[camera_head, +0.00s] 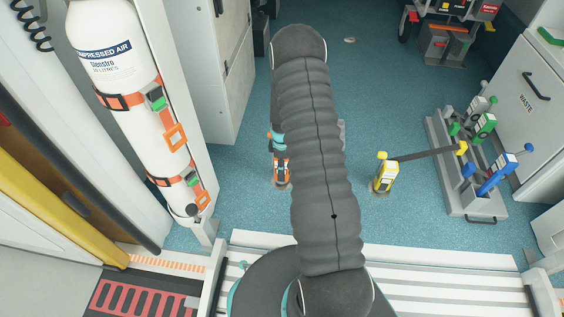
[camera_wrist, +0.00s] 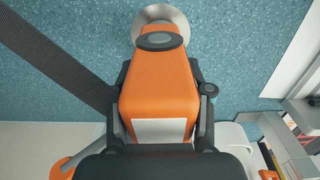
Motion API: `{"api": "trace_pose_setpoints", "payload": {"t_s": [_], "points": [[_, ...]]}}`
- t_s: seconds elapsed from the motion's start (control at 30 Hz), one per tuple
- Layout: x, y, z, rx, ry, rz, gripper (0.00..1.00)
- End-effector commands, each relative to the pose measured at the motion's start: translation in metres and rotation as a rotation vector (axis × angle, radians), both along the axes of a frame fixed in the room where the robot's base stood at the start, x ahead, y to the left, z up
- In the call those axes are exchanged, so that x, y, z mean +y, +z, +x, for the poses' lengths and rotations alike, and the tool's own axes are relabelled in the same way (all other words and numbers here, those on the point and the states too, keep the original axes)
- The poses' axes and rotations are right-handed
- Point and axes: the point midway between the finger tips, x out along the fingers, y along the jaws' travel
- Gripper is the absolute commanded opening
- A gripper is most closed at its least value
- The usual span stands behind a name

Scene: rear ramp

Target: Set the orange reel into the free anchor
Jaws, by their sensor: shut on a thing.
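The orange reel (camera_wrist: 158,82) fills the middle of the wrist view; a small part of it shows in the head view (camera_head: 281,168), left of my arm. My gripper (camera_wrist: 161,100) is shut on the reel, with one dark finger on each side. A round metal anchor plate (camera_wrist: 177,13) on the blue floor shows at the reel's far end, partly covered by it. I cannot tell whether the reel is seated in it or just above it. In the head view, my arm hides most of my gripper and the floor around the reel.
A yellow reel (camera_head: 386,177) stands on the floor to the right, its dark strap (camera_head: 425,155) running to a rack (camera_head: 437,134) with green and blue reels. A compressed air cylinder (camera_head: 125,85) stands at left. The floor at back centre is clear.

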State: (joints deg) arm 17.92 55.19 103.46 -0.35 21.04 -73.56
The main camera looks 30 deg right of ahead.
Motion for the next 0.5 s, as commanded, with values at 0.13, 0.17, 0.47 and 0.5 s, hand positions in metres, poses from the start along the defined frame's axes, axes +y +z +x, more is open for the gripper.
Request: {"api": "trace_pose_setpoints", "payload": {"t_s": [0.13,0.17,0.47,0.5], "points": [[-0.0003,-0.0033,0.0006,-0.001,0.000,-0.001,0.00],[-0.0003,-0.0039,0.0006,-0.001,0.000,-0.001,0.00],[-0.0002,-0.0072,0.0006,-0.001,0.000,-0.001,0.68],[-0.0002,-0.0072,0.0006,-0.001,0.000,-0.001,0.78]]}}
